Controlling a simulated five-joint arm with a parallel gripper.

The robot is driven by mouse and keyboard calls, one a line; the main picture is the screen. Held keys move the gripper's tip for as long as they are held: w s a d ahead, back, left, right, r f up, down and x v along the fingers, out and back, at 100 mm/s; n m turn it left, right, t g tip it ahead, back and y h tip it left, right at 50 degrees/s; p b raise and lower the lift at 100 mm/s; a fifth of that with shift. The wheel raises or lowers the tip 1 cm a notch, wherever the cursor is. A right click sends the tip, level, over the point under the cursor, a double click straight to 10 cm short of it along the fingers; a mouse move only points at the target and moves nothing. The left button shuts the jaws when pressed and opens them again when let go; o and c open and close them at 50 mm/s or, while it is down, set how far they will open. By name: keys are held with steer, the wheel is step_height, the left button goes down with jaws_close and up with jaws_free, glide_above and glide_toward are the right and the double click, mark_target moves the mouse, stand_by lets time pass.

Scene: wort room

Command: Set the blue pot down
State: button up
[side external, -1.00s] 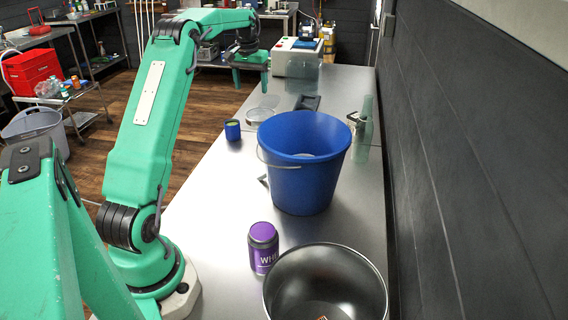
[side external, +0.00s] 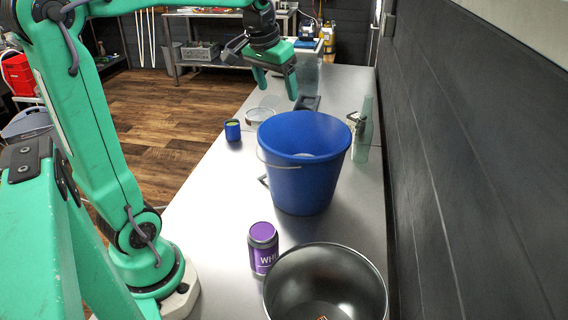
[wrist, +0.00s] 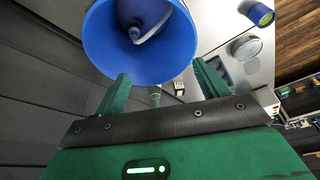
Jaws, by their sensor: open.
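A small blue pot (side external: 232,130) with a yellow-green top stands upright on the steel table near its left edge. It also shows at the top right of the wrist view (wrist: 260,14). My gripper (side external: 276,84) is open above the table, beyond the pot and to its right, touching nothing that I can see. In the wrist view my open gripper (wrist: 160,88) has nothing held between its fingers. A large blue bucket (side external: 300,175) with a wire handle stands mid-table, nearer the camera; its mouth fills the top of the wrist view (wrist: 170,50).
A clear round dish (side external: 260,115) and a dark flat object (side external: 307,103) lie behind the bucket. A purple jar (side external: 263,248) and a steel bowl (side external: 325,255) are in front. Bare steel (side external: 215,190) lies left of the bucket.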

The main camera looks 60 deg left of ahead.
steer(key=s+d+f+m+t, duration=0.1)
steer(key=s+d+f, duration=0.2)
steer(key=s+d, duration=0.3)
steer(key=s+d+f+m+t+h, duration=0.1)
steer(key=s+d+f+m, duration=0.1)
steer(key=s+d, duration=0.4)
steer(key=s+f, duration=0.1)
steer(key=s, duration=0.1)
steer(key=shift+s+d+f, duration=0.15)
steer(key=shift+s+f, duration=0.05)
steer(key=shift+s, duration=0.2)
stand_by(0.4)
